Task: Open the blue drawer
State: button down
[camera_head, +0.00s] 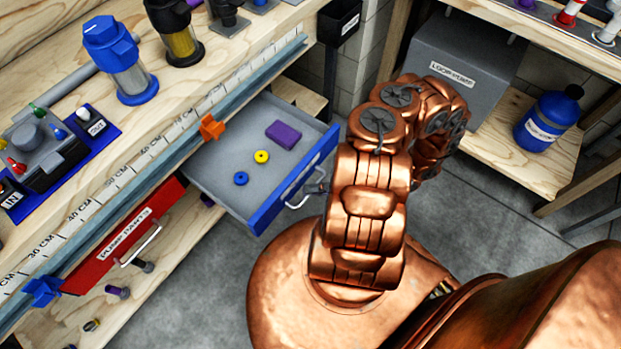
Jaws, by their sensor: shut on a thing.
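The blue drawer (260,207) is pulled out from under the workbench in the camera_head view. Its grey inside (215,158) shows a purple block, a yellow ring and a blue ring. Its metal handle (290,203) is on the blue front, facing my arm. My gripper (317,187) is at this handle and shut on it. My copper arm hides much of the gripper, so the fingers show only in small part.
A red drawer (118,238) with its own handle is shut, left of the blue one. Filters such as a blue-capped one (120,60) stand on the bench (175,110). A grey box (465,75) and a blue bottle (550,122) are at the right. Grey floor is open near the front.

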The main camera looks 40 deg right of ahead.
jog(key=shift+s, duration=0.1)
dwell(0.3)
jog(key=c, duration=1.2)
grip_release()
jog(key=shift+d, duration=0.1)
jog(key=v, duration=1.2)
